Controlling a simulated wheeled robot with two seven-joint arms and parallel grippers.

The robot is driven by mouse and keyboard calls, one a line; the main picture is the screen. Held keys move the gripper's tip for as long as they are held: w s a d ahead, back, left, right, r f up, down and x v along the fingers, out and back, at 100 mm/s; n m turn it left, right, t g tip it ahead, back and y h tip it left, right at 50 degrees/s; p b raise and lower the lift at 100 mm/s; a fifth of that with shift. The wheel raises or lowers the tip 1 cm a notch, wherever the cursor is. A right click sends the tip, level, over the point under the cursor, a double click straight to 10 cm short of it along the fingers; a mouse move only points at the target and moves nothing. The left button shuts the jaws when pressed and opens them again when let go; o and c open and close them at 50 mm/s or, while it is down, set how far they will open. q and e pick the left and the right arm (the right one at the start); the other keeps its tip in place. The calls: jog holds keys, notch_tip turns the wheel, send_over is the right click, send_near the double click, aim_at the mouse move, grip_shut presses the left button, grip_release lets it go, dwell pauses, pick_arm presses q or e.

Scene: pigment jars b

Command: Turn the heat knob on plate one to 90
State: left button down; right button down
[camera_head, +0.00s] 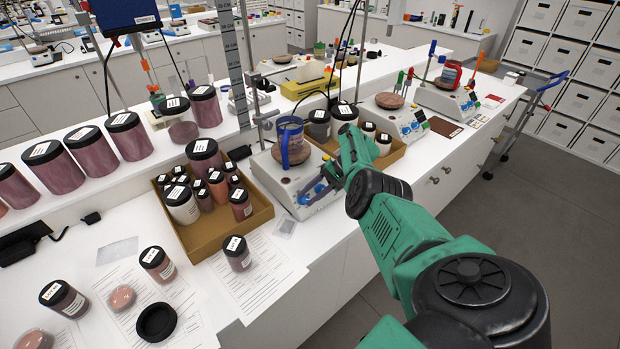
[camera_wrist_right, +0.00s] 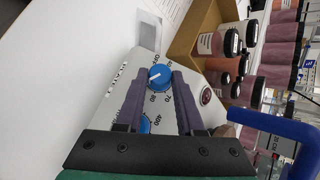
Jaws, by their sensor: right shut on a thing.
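Plate one is a white hot plate (camera_head: 268,172) in the middle of the bench in the head view, with a blue-handled vessel (camera_head: 291,143) on top. My right gripper (camera_head: 312,190) is at its front panel. In the right wrist view my right gripper (camera_wrist_right: 162,74) is shut on a blue heat knob (camera_wrist_right: 160,77), one dark finger on each side. The knob has a white pointer mark, and numbers including 70 and 80 are printed around it. My left gripper is not in view.
A cardboard tray of jars (camera_head: 220,228) stands left of the plate, and another tray (camera_head: 392,153) is on its right. A blue handle (camera_wrist_right: 285,130) shows close by in the right wrist view. More hot plates (camera_head: 402,120) stand farther right.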

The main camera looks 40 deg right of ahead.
jog(key=shift+s+a+f, duration=0.1)
jog(key=shift+s+f, duration=0.05)
jog(key=c, duration=0.5)
grip_release()
jog(key=shift+d+r, duration=0.3)
jog(key=shift+r, duration=0.1)
jog(key=b+v, duration=0.4)
jog(key=v, duration=0.9)
jog(key=shift+s+d+r, duration=0.1)
jog(key=shift+d+r, duration=0.1)
jog(key=shift+d, duration=0.05)
